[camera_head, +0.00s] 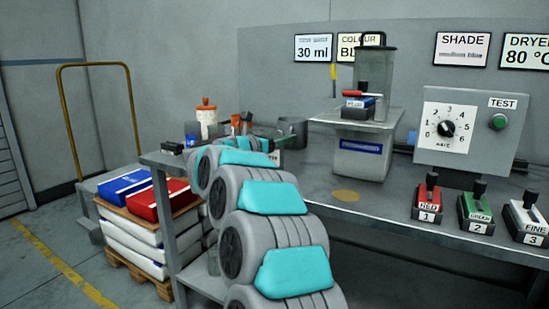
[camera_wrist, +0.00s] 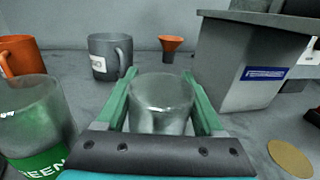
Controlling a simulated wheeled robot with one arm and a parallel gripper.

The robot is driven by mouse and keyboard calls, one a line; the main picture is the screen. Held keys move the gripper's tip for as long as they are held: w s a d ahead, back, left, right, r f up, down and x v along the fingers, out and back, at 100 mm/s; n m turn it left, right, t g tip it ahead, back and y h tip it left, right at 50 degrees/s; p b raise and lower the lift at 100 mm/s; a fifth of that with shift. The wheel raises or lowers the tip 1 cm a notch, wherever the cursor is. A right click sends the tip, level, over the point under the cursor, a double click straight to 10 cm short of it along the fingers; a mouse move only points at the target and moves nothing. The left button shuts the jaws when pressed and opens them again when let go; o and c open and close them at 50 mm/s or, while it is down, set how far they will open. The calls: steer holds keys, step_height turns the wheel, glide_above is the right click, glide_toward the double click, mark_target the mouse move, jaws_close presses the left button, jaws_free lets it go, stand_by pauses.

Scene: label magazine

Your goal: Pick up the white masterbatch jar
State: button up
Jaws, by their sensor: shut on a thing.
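In the wrist view, my gripper (camera_wrist: 159,78) has its green fingers on both sides of a pale, see-through jar (camera_wrist: 160,108) and is shut on it. No label shows on this jar, so I cannot read its colour name. Its bottom is hidden by the gripper, so I cannot tell whether it touches the bench. A jar with a green label reading GREEN (camera_wrist: 35,125) stands to the left, apart from the gripper. In the head view my own arm hides most of the gripper and the held jar.
An orange mug (camera_wrist: 20,62), a grey mug (camera_wrist: 110,57) and an orange funnel (camera_wrist: 172,47) stand beyond the jars. A grey machine base (camera_wrist: 225,75) is close on the right. The bench (camera_head: 395,200) has free room before the dial box (camera_head: 465,130).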

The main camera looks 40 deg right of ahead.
jaws_close()
steer(key=shift+r, duration=0.2)
stand_by(0.3)
step_height(320, 180, up, 18)
steer(key=p, duration=0.1)
steer(key=shift+f, duration=0.15)
stand_by(0.3)
